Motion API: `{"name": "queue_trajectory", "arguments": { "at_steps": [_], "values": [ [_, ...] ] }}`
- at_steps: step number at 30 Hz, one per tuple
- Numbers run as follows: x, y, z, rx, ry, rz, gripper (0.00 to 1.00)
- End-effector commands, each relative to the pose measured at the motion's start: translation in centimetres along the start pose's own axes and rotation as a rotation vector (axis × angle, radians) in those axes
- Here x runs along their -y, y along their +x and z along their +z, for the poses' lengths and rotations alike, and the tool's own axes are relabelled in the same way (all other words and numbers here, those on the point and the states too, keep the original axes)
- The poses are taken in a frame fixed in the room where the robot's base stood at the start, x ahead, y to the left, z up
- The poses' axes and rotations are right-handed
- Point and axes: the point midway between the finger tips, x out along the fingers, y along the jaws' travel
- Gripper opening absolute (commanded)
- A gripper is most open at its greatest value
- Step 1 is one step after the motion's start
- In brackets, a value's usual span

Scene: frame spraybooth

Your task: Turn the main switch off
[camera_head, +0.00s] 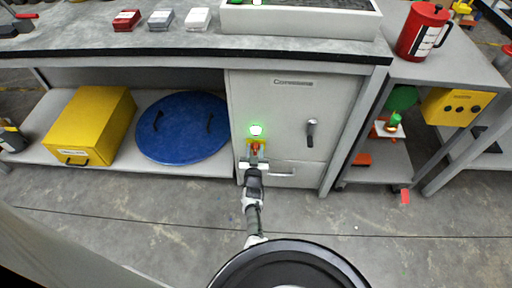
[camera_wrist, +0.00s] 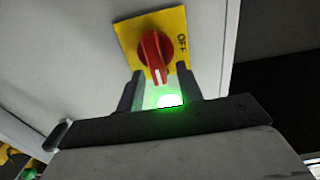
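The main switch is a red rotary knob (camera_wrist: 155,57) on a yellow plate (camera_wrist: 177,22), mounted on the front of a grey cabinet (camera_head: 291,119). The word OFF shows on the plate, right of the knob in the wrist view. A green lamp (camera_wrist: 169,100) glows beside the plate, and it also glows in the head view (camera_head: 256,130). My gripper (camera_wrist: 160,82) is open, its two fingers apart on either side of the knob's lower end. I cannot tell whether they touch it. In the head view my gripper (camera_head: 254,161) is at the cabinet front and partly covers the switch.
The cabinet has a black door handle (camera_head: 311,132) right of the switch and a drawer pull (camera_head: 281,173) below. A yellow box (camera_head: 92,124) and a blue round lid (camera_head: 183,128) sit on the lower shelf to the left. The floor in front is clear.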

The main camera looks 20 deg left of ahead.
Motion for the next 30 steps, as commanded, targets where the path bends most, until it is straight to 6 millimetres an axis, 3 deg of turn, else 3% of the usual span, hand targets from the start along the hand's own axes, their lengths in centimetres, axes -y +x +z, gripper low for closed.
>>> {"name": "queue_trajectory", "arguments": {
  "at_steps": [4,12,22,30],
  "values": [
    [0.00,0.00,0.01,0.000,0.000,0.000,0.35],
    [-0.01,0.00,0.01,0.000,0.000,0.000,0.00],
    [0.07,0.01,-0.01,0.000,-0.025,0.000,0.00],
    [0.42,0.02,-0.01,0.001,-0.168,-0.001,0.00]
  ]
}}
